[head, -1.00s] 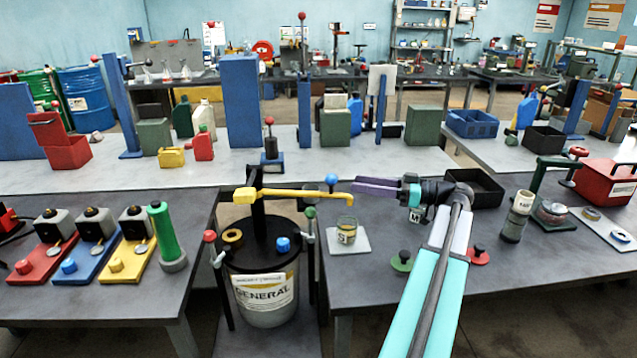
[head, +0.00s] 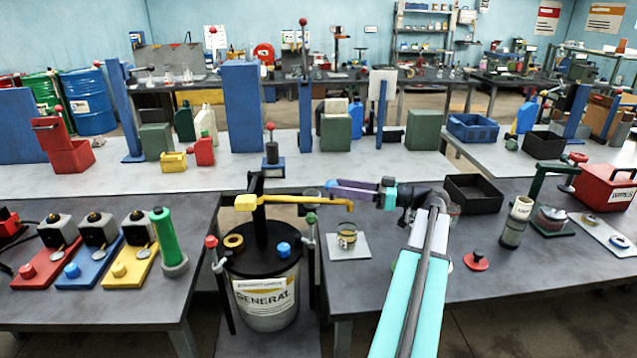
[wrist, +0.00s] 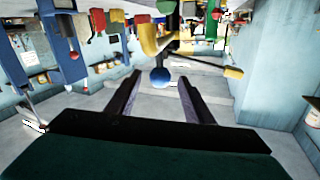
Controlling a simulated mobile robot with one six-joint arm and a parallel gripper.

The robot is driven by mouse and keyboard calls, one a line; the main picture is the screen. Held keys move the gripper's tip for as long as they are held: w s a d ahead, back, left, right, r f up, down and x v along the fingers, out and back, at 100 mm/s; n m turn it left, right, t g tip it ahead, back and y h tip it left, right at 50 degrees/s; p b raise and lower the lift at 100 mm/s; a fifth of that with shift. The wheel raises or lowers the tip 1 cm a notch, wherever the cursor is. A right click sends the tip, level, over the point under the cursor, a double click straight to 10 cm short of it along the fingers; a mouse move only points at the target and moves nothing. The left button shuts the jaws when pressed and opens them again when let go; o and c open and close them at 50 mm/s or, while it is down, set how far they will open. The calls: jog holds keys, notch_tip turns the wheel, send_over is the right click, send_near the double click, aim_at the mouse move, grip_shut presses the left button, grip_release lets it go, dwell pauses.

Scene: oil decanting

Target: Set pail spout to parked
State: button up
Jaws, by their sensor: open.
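The grey pail (head: 268,318) with a GENERAL label and black lid stands at the front centre. Its yellow spout (head: 300,199) swings out to the right from a black post, its bent tip above a small jar (head: 347,235). The spout's blue ball knob (head: 330,184) shows near the right end. My gripper (head: 330,189) is open, its purple fingers reaching left to the knob. In the wrist view, the blue knob (wrist: 160,77) appears between or just beyond the two fingertips, with the yellow spout (wrist: 150,38) behind. Contact cannot be told.
The jar stands on a pale tile (head: 362,250). Coloured dispensers (head: 90,262) and a green cylinder (head: 168,242) stand on the left table. A black tray (head: 474,197) and a grey canister (head: 516,222) stand at the right.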

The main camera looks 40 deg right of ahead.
jog(key=p+x, duration=0.1)
jog(key=x, duration=0.6)
jog(key=shift+w+a+p, duration=0.1)
jog(key=shift+w+p, duration=0.1)
jog(key=shift+p, duration=0.1)
jog(key=shift+f, duration=0.1)
